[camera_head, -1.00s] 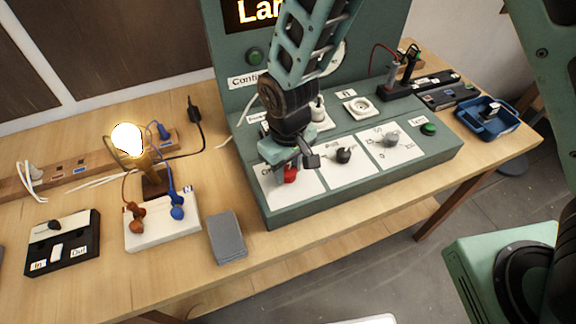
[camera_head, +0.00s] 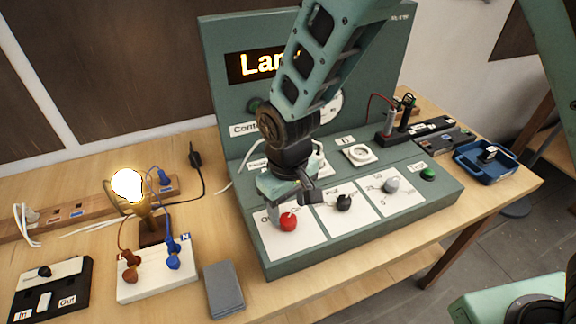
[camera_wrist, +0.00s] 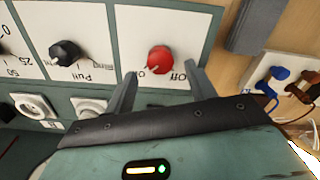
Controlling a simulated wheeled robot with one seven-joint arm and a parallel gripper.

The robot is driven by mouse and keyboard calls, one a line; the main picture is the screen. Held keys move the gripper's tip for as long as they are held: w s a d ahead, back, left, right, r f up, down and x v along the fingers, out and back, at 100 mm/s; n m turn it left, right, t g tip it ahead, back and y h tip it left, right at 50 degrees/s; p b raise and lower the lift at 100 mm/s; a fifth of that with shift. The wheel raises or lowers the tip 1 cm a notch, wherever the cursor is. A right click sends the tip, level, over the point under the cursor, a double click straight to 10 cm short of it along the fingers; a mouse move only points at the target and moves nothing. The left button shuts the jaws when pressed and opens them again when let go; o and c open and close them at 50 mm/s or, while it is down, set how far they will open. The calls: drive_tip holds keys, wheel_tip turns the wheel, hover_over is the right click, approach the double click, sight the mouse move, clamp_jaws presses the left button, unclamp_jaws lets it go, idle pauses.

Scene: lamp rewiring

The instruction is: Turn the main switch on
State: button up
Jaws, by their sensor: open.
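The main switch is a red round knob (camera_head: 288,222) on a white plate at the left front of the green console. In the wrist view the knob (camera_wrist: 159,59) shows a pale pointer mark on its lower left side, toward the label at left; the "Off" label is at its lower right. My gripper (camera_head: 291,196) is open and empty, just above and behind the knob. In the wrist view its two fingers (camera_wrist: 160,80) stand on either side of the knob's near side, apart from it. The bulb (camera_head: 127,185) glows, and the console's display (camera_head: 262,66) is lit.
A black knob (camera_head: 343,203) and a grey knob (camera_head: 391,186) stand to the right on the same console. A green button (camera_head: 428,174) is beyond them. A grey block (camera_head: 223,290) and a white terminal block (camera_head: 157,284) lie left of the console.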

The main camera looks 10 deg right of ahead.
sight(288, 218)
wheel_tip(288, 218, up, 14)
drive_tip(key=b, duration=0.2)
drive_tip(key=shift+f, duration=0.1)
drive_tip(key=s+d+f, duration=0.1)
drive_tip(key=s+d, duration=0.3)
drive_tip(key=s, duration=0.4)
drive_tip(key=s+d+f+n, duration=0.1)
drive_tip(key=s+d, duration=0.4)
drive_tip(key=s, duration=0.3)
drive_tip(key=shift+s+f+y, duration=0.25)
drive_tip(key=shift+s+y, duration=0.05)
idle(1.1)
